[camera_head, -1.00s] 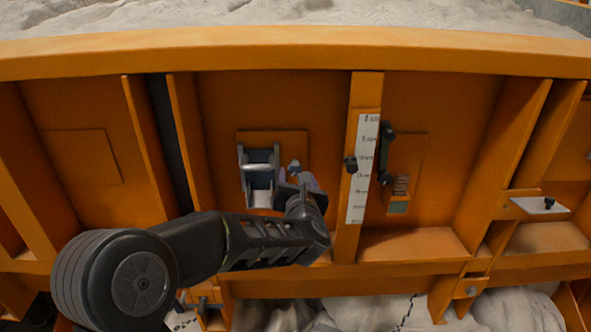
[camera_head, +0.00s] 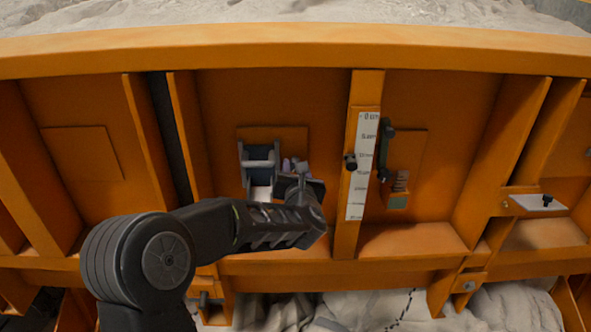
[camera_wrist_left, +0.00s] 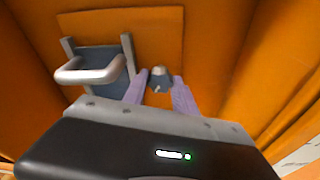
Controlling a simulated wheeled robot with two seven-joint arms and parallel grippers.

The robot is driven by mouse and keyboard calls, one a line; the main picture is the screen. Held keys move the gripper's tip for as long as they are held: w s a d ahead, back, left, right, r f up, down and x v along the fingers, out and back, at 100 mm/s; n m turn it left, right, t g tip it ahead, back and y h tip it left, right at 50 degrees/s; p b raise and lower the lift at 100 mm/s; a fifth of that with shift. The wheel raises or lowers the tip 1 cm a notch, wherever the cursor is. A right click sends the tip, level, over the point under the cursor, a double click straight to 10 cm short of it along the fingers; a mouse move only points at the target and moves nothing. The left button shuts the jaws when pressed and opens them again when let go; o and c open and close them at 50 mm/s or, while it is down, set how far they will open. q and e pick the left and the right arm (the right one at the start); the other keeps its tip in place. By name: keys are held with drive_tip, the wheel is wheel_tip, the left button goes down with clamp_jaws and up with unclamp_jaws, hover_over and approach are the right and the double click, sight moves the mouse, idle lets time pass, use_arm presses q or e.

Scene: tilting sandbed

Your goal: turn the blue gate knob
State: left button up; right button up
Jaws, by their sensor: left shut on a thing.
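The small blue-grey gate knob (camera_wrist_left: 159,78) sits on the orange panel in the left wrist view. My left gripper (camera_head: 295,167) is at the panel in the head view, and its two pale purple fingers stand on either side of the knob in the left wrist view (camera_wrist_left: 160,90). The gripper is shut on the knob. In the head view the fingers and wrist mostly hide the knob. Beside it is the blue-grey gate (camera_head: 245,165) with a pale crossbar; it also shows in the left wrist view (camera_wrist_left: 100,58). My right gripper is not in view.
A small shelf (camera_head: 535,204) juts out at far right. Sand (camera_head: 290,12) lies above the rim.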

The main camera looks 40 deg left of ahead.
use_arm(q)
clamp_jaws()
drive_tip(key=shift+w+f+m+t+y+b, duration=0.1)
drive_tip(key=shift+m+t+y+b, duration=0.35)
drive_tip(key=shift+m+b, duration=2.95)
drive_tip(key=shift+s+f+m+t+y+b, duration=0.1)
drive_tip(key=shift+m+t+y+b, duration=0.75)
drive_tip(key=shift+m, duration=4.7)
drive_tip(key=shift+w+f+m+g+y+b, duration=0.1)
drive_tip(key=shift+m+y+b, duration=0.1)
drive_tip(key=shift+m+b, duration=3.35)
drive_tip(key=shift+m+p, duration=0.9)
drive_tip(key=shift+m, duration=0.1)
